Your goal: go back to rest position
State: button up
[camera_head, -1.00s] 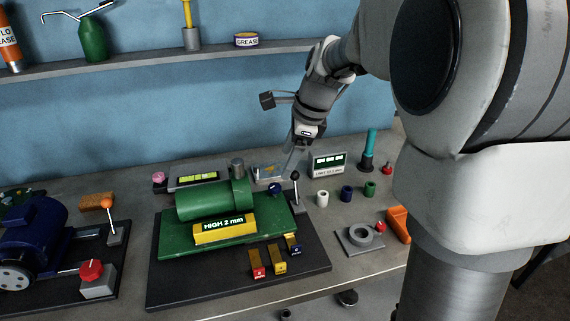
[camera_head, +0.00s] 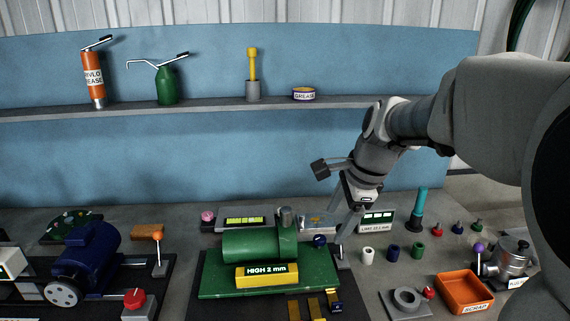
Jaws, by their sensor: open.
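My gripper (camera_head: 347,222) hangs from my arm at the right of centre, pointing down above the bench behind the green machine. Its two fingers look apart, with nothing seen between them. The green machine (camera_head: 255,245) with a yellow "HIGH 2 mm" block (camera_head: 267,275) stands on a green plate on a dark base, left of my gripper. A lever stands close to the fingers, partly hidden by them. The small display reading "LIMIT" (camera_head: 377,220) is just right of the fingers. I cannot tell whether the fingers touch anything.
An orange scrap tray (camera_head: 465,292) is at the right front. A blue motor (camera_head: 87,253) is at left. A shelf (camera_head: 200,107) with grease containers runs behind.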

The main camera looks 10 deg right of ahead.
jog(key=s+a+n+t+h, duration=0.1)
jog(key=s+n+t+h, duration=0.1)
jog(key=s+n, duration=1.5)
jog(key=s, duration=0.3)
jog(key=shift+s+a+n, duration=0.25)
jog(key=shift+a+n, duration=0.1)
jog(key=shift+n, duration=0.05)
